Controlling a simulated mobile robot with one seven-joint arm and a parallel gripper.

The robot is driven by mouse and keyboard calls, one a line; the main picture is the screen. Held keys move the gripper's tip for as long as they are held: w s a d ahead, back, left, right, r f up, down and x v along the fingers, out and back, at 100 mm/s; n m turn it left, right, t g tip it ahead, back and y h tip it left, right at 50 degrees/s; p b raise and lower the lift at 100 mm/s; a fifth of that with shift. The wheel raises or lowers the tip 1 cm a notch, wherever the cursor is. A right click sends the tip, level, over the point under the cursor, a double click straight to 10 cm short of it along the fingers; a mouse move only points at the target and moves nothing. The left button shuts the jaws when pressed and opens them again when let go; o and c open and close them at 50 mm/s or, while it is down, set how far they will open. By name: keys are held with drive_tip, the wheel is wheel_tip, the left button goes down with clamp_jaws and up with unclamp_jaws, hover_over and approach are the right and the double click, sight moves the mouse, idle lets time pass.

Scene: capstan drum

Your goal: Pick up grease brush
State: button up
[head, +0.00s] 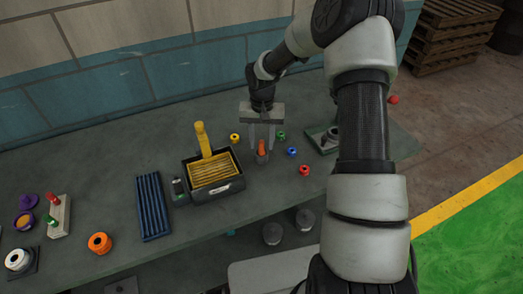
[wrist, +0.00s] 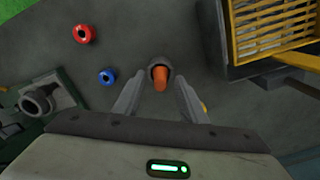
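An orange-handled item, which looks like the grease brush (head: 262,146), stands in a small grey cup (head: 262,158) on the bench. In the wrist view the orange handle (wrist: 160,78) rises from the cup's dark opening, and any bristles are hidden inside. My gripper (head: 262,140) is above the bench, pointing down, with its fingers apart. In the wrist view the gripper (wrist: 160,97) has one finger on each side of the handle, with gaps visible and nothing held. I cannot tell how far the fingertips are from the cup in height.
A black tray (head: 223,191) with a yellow grate and upright yellow handle stands left of the cup. Small coloured rings, including red (head: 304,170) and blue (head: 292,152), lie to its right. A green fixture (head: 320,136) is farther right. A blue ribbed tray (head: 152,207) lies left.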

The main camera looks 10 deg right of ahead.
drive_tip(key=shift+f, duration=0.75)
clamp_jaws()
wheel_tip(320, 180, up, 10)
drive_tip(key=shift+r+b, duration=0.1)
drive_tip(key=shift+b, duration=0.25)
